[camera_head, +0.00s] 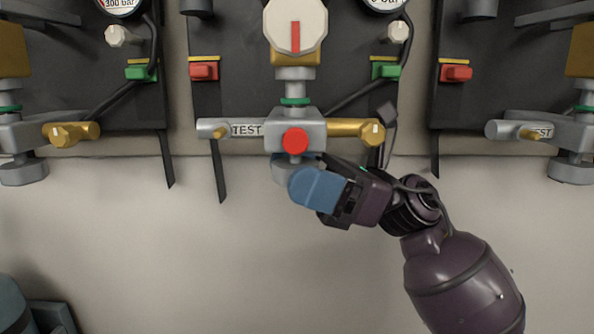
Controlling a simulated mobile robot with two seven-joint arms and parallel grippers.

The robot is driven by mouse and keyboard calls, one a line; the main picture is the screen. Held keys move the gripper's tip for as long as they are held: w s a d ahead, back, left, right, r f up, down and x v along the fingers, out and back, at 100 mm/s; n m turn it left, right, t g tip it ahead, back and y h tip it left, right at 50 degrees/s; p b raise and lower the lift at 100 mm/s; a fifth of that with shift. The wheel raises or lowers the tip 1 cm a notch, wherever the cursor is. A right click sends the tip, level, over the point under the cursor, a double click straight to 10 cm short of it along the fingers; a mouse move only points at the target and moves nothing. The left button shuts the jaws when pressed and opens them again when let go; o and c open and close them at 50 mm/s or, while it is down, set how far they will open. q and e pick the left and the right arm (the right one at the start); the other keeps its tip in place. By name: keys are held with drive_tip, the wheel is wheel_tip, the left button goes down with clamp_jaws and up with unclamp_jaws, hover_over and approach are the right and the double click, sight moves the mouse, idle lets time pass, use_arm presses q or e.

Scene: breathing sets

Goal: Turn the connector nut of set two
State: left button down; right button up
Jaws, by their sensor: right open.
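The middle breathing set has a grey valve block with a red round knob (295,140). Its grey connector nut (281,168) sits just below the block, mostly hidden behind my right gripper. My right gripper (308,184) is at the nut from the lower right, with a blue finger in front of it. The gripper is open, but the far finger is hidden. I cannot tell whether the fingers touch the nut. No set number is readable. My left gripper is not in view.
A grey TEST lever (236,129) and a brass lever (353,128) stick out beside the block, close above my gripper. Similar sets with grey nuts stand at left (24,171) and right (572,167). Black straps (217,172) hang down. The pale wall below is mostly clear.

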drive_tip(key=v, duration=1)
drive_tip(key=shift+d, duration=0.3)
drive_tip(key=shift+f, duration=0.15)
